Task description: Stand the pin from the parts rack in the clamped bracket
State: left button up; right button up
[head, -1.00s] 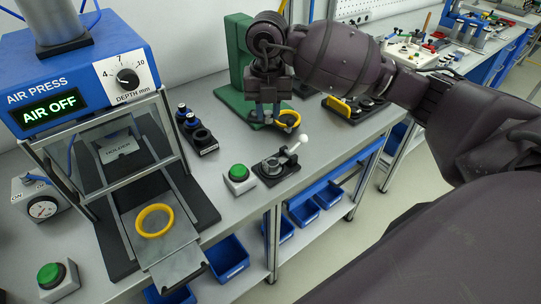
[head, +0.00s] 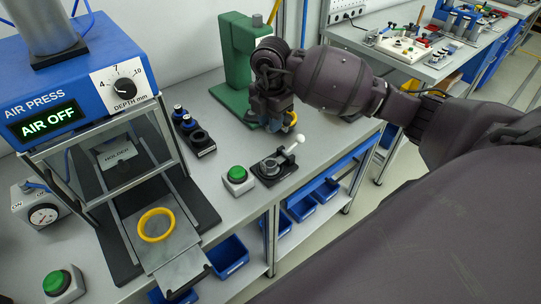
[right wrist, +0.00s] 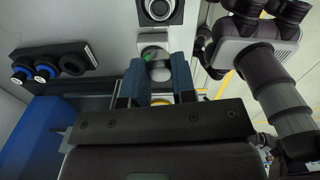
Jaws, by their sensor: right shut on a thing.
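My right gripper (head: 275,122) hangs at the front of the green stand, behind the clamp. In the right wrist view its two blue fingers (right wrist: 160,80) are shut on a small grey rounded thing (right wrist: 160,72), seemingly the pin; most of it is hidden. The bracket in the black toggle clamp (head: 271,168) lies in front of the gripper, apart from it, with a white-knobbed lever. Its round opening shows at the top of the right wrist view (right wrist: 158,9). A black rack (head: 194,136) holds blue-collared pieces; its front socket looks empty. My left gripper is out of view.
A green button box (head: 238,180) stands left of the clamp. The air press (head: 80,75) with a yellow ring (head: 157,225) on its slide fills the left. The green stand (head: 238,60) rises behind the gripper. The bench edge lies just beyond the clamp.

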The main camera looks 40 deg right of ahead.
aim_at(271, 164)
notch_tip(271, 164, down, 13)
jog(key=shift+r, duration=0.1)
dwell(0.5)
jog(key=shift+f, duration=0.2)
jog(key=o, duration=0.9)
jog(key=shift+r, duration=0.2)
